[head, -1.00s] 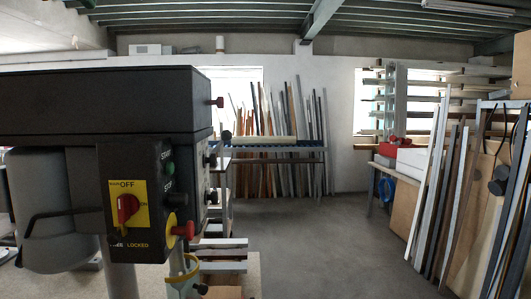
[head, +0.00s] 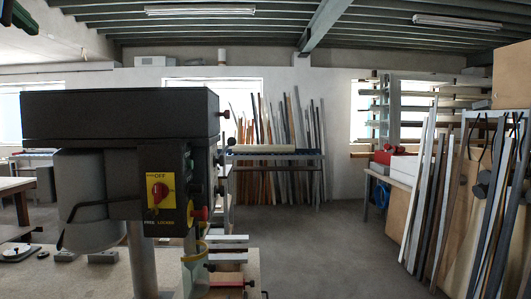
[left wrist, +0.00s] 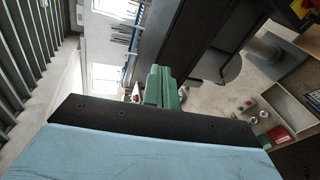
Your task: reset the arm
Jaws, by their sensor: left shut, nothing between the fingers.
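My left gripper (head: 20,16) shows at the top left corner of the head view, dark with green parts, high above the workbench. In the left wrist view its green fingers (left wrist: 160,88) are together and hold nothing. They point past the dark body of the drill press (left wrist: 205,40) toward the far wall and windows. In the head view the gripper is above and left of the drill press (head: 120,115), apart from it. My right gripper is in neither view.
The drill press stands on a workbench (head: 185,270), with its yellow switch plate (head: 160,191) facing me. Long profiles (head: 425,175) lean at the right. A rack with profiles (head: 285,150) stands at the back. The grey floor (head: 310,240) between is clear.

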